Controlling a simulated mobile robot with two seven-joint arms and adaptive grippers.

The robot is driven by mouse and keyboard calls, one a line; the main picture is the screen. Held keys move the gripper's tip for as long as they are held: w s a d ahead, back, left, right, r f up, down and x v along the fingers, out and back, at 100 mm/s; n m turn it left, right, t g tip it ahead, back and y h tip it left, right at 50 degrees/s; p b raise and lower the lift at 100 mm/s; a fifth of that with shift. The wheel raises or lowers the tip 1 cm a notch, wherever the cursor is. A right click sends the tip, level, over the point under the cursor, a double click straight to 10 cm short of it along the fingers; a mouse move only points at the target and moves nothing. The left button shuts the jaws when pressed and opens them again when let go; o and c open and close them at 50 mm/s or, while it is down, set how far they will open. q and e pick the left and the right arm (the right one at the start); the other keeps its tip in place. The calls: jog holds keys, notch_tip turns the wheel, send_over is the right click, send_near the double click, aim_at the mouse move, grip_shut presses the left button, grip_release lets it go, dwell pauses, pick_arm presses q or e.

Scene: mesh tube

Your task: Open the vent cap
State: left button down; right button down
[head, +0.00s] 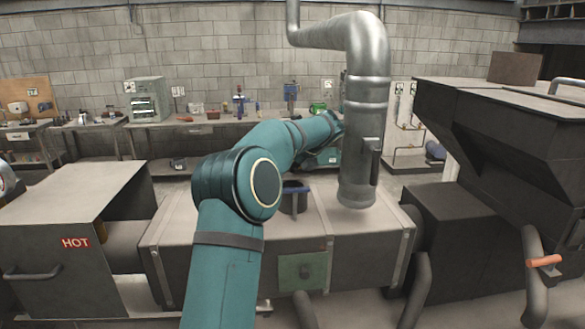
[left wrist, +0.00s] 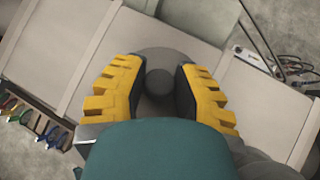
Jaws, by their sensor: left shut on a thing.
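In the left wrist view my left gripper (left wrist: 160,88) has its yellow, ridged fingers on either side of a dark round knob. The gripper is shut on this knob (left wrist: 159,80). The knob stands on a dark grey round vent cap (left wrist: 163,54), which lies over a light grey panelled surface. The near part of the cap is hidden by the gripper. My right gripper is in neither view.
The vertical silver duct (head: 364,120) stands close to the right of my arm's far end. A box marked HOT (head: 75,243) is at the left. Dark machinery (head: 510,130) fills the right. Workbenches line the back wall.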

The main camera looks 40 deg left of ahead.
pick_arm(q)
jog(key=shift+w+a+r+g+h, duration=0.35)
jog(key=shift+a+g+h, duration=0.15)
jog(key=shift+h, duration=0.1)
jog(key=shift+w+a, duration=0.1)
dwell(0.5)
jog(key=c, duration=0.7)
grip_release()
jog(key=shift+c, duration=0.2)
